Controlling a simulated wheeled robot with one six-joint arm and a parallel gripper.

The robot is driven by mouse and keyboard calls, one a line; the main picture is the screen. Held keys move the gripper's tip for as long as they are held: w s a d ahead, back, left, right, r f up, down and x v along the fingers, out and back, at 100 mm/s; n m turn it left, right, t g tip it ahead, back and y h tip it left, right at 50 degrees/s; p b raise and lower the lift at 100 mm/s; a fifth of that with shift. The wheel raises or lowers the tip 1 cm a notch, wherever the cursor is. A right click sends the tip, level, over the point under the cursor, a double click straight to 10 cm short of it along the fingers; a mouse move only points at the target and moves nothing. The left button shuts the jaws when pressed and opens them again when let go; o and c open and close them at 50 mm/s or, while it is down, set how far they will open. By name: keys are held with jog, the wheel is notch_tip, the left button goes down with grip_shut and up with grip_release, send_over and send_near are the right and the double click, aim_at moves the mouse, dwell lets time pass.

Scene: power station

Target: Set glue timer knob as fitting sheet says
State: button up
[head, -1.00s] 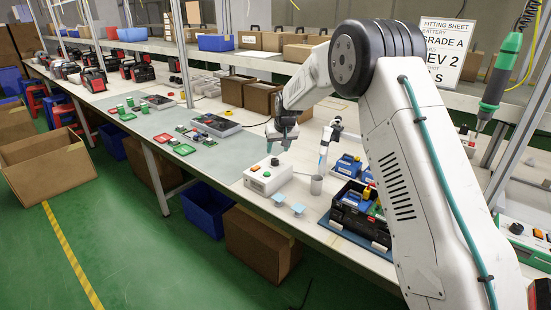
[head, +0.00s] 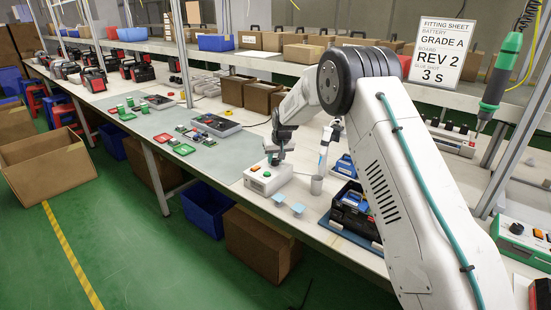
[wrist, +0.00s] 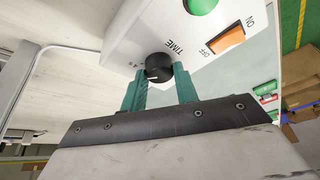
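The glue timer is a white box (head: 266,180) on the bench, with a green button (wrist: 203,4) and an orange ON/OFF switch (wrist: 228,38). In the head view my gripper (head: 272,158) hides the knob. The fitting sheet (head: 440,50) reads battery grade A, board rev 2, glue shot 3 s.
Two pale blue pads (head: 287,203) are at the bench's front edge. A black battery case (head: 352,212) is farther right. Green and red boards lie left on a grey mat (head: 205,158).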

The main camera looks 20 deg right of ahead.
jog(key=shift+n, duration=0.3)
jog(key=n, duration=0.1)
jog(key=n+y, duration=0.1)
jog(key=n, duration=0.1)
jog(key=shift+w+d+n+g+y, duration=0.1)
jog(key=shift+d+n+g+y, duration=0.05)
jog(key=shift+n+g+y, duration=0.75)
jog(key=shift+n, duration=1.6)
jog(key=o, duration=1)
jog(key=shift+r, duration=0.1)
jog(key=v, duration=0.7)
jog(key=shift+d+r, duration=0.25)
jog(key=shift+r, duration=0.05)
